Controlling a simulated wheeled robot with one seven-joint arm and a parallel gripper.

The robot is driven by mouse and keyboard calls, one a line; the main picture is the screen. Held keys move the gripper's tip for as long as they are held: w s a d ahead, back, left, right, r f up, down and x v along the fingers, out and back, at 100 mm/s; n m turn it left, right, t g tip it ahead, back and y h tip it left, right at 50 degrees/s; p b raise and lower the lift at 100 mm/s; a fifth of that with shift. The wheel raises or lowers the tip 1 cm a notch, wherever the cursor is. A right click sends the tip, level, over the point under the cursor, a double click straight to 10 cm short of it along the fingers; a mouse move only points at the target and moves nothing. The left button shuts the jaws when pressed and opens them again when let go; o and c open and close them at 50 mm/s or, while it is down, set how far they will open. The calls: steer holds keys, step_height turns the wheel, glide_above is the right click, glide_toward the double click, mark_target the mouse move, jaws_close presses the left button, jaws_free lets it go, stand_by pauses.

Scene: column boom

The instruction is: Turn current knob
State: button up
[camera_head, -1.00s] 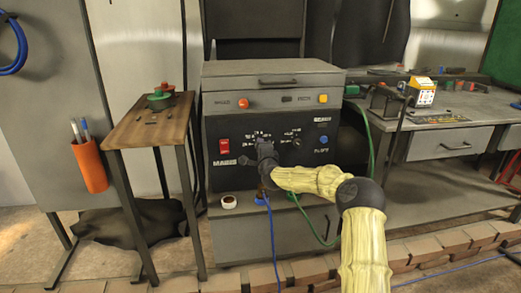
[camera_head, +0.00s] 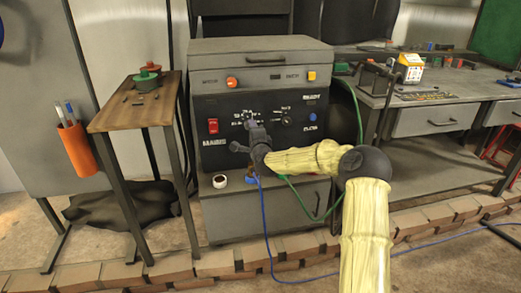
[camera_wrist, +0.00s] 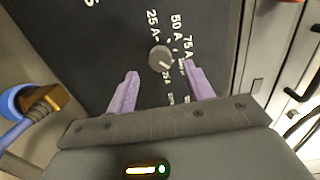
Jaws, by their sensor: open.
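The current knob (camera_wrist: 160,57) is a small round grey knob with a light pointer line. It sits on the black front panel (camera_wrist: 85,60), with the labels 25 A, 50 A and 75 A around it in the wrist view. My gripper (camera_wrist: 161,69) is open, its two purple fingers on either side of the knob. A gap shows between each finger and the knob.
A red switch (camera_head: 213,126) is left of my gripper, a second dial (camera_head: 286,117) right of it. A blue cable connector (camera_wrist: 15,103) juts out at the wrist view's left. A wooden side table (camera_head: 135,112) stands left, a workbench (camera_head: 440,97) right. A brick border (camera_head: 215,264) lies in front.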

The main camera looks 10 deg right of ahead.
steer(key=s+p, duration=0.2)
steer(key=s, duration=1.1)
steer(key=shift+d+r, duration=0.15)
steer(key=shift+d, duration=0.05)
steer(key=shift+a, duration=0.1)
steer(key=s+a+f+n+g+y, duration=0.1)
steer(key=s+a+f+n+g, duration=0.25)
steer(key=s+n, duration=0.25)
steer(key=s+a+f+n+g+y, duration=0.1)
steer(key=s+a+f+n+g, duration=0.2)
steer(key=s+f+n+g, duration=0.15)
steer(key=s+d+n+g+h, duration=0.1)
steer(key=s+d+n+g, duration=0.25)
steer(key=s, duration=0.85)
steer(key=s+d+n+g+h, duration=0.2)
steer(key=s+n+g, duration=0.2)
steer(key=s, duration=0.8)
step_height(320, 180, up, 36)
steer(key=p, duration=3.6)
steer(key=shift+w+d, duration=0.15)
steer(key=shift+w, duration=0.05)
